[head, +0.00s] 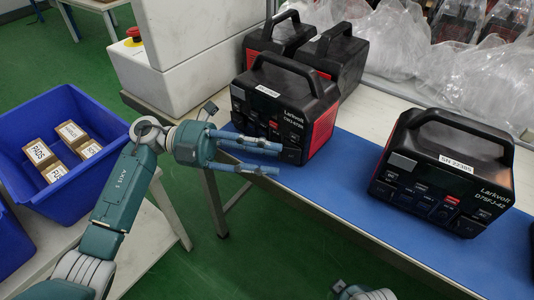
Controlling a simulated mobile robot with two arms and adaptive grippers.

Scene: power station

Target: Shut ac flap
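A black and red power station (285,106) with a top handle stands on the blue mat, left of centre. A second one (443,172), labelled Larkvolt D75FJ-42, stands on the mat at the right. Both fronts carry small dark panels and sockets; I cannot tell which is the AC flap or whether one is open. My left gripper (279,160) is open, its two fingers pointing right in front of the left station's lower front. The fingers cover part of that front; contact is unclear. A small part of my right arm shows at the bottom edge, without fingers.
Two more black power stations (336,56) stand behind the left one. A white box with a red emergency button (134,34) is at the back left. A blue bin (33,118) holds several small cartons. Clear plastic bags (395,38) lie behind. The blue mat (345,165) is bare between the stations.

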